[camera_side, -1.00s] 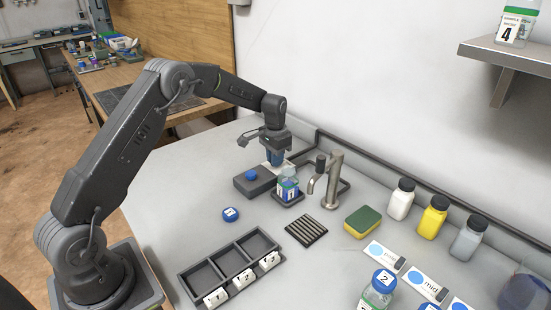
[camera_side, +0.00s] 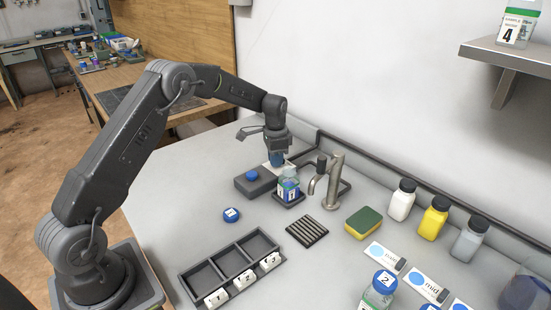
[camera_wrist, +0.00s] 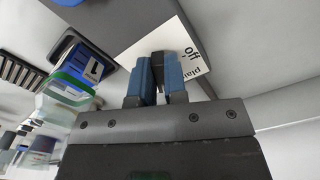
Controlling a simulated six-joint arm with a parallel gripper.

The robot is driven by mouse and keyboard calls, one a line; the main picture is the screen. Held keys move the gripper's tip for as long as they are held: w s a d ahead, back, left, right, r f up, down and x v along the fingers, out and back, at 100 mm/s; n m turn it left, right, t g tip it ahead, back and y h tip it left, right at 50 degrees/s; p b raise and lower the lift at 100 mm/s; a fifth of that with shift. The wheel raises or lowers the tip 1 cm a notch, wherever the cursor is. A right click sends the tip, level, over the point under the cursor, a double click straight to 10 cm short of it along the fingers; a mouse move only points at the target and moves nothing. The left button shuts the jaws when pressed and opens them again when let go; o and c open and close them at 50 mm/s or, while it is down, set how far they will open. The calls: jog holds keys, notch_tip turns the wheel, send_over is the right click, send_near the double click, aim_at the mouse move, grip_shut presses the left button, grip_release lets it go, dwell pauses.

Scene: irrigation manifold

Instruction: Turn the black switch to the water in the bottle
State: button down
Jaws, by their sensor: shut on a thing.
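The bottle is clear with a blue and white label marked 1. It stands upright on a dark base and also shows in the wrist view (camera_wrist: 62,98). I cannot tell the water level in it.
A metal tap (camera_side: 331,180) stands right of the bottle, with a slotted drain (camera_side: 307,231) in front. A dark block with a blue knob (camera_side: 252,176) is at left. A three-compartment tray (camera_side: 211,292), a blue cap (camera_side: 231,214), a sponge (camera_side: 363,222) and several bottles surround clear bench.

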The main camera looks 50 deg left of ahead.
jog(key=c, duration=1.2)
grip_release()
jog(key=shift+o, duration=0.2)
notch_tip(320, 180, up, 14)
